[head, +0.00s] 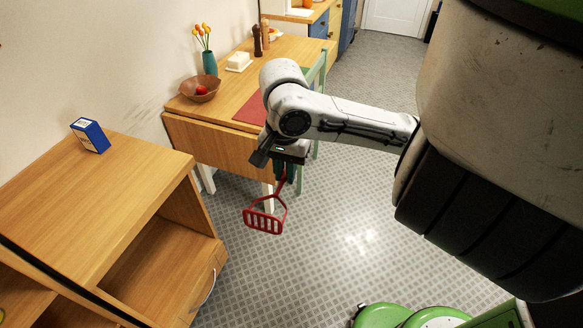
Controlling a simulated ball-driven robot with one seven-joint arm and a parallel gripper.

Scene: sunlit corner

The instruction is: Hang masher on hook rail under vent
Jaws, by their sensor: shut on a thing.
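The red masher (265,219) hangs from my gripper (284,176) in the middle of the head view. Its slotted red head points down and its handle goes up between the fingers. My gripper is shut on the handle, and the arm hides the handle's top. The masher is in the air over the grey floor, in front of the wooden table (208,146) and right of the wooden cabinet (129,190). The hook rail and the vent are not in view.
A blue box (90,135) stands on the cabinet. The table holds a bowl (200,89), a teal vase (209,63), a butter dish (239,61), brown mills (261,39) and a red mat (250,108). A green chair (318,72) is beside it. The patterned floor (345,215) is clear.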

